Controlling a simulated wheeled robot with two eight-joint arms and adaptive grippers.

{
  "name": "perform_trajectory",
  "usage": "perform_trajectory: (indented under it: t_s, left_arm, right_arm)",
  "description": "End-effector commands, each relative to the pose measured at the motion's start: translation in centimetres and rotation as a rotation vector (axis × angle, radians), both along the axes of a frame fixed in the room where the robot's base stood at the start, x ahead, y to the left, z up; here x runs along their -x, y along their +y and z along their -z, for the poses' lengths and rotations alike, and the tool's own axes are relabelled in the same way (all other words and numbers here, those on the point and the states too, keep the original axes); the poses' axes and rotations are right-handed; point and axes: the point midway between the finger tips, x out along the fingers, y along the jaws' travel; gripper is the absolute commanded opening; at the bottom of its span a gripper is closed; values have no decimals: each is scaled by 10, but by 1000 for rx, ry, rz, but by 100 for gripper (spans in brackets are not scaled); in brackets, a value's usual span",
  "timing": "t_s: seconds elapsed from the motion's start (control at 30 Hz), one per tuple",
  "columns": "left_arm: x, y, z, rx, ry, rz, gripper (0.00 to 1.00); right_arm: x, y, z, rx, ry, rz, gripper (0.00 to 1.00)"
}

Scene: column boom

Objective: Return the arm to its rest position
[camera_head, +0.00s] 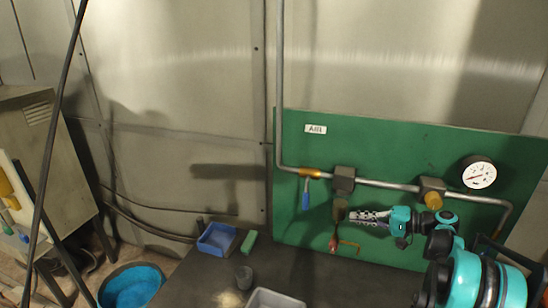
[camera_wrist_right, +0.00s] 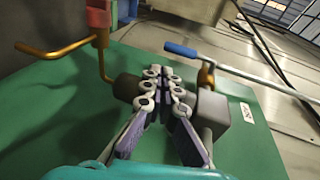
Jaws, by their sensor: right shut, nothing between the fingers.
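My right arm (camera_head: 475,270) is teal and comes in from the lower right of the head view, stretched left in front of the green panel (camera_head: 380,140). My right gripper (camera_head: 354,217) is shut and empty, its tips pointing left beside the lower fittings of the panel. In the right wrist view the gripper's fingers (camera_wrist_right: 163,85) are together, with dark fittings (camera_wrist_right: 208,112) of the pipe behind them. I cannot tell whether the gripper touches anything. My left gripper does not show.
The panel carries a pipe (camera_head: 385,185), a gauge (camera_head: 478,172), a blue-handled valve (camera_head: 306,200) and a bent brass rod (camera_wrist_right: 62,50). A blue bucket (camera_head: 132,288) stands left.

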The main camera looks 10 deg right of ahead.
Motion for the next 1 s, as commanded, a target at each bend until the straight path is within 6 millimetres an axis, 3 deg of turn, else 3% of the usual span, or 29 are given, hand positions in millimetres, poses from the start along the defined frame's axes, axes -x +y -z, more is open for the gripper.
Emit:
perform_trajectory:
  t_s: [0.17,0.37,0.5,0.7,0.83,1.0]
  left_arm:
    - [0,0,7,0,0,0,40]
    - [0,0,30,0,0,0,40]
    - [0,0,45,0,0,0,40]
    - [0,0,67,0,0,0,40]
    - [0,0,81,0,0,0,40]
    - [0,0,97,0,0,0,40]
  right_arm:
    - [0,28,2,47,38,-9,0]
    - [20,118,20,255,156,-34,0]
    - [56,174,41,447,210,-52,0]
    - [124,227,80,742,221,-82,0]
    - [171,245,108,938,181,-104,0]
    - [219,252,144,1170,87,-130,0]
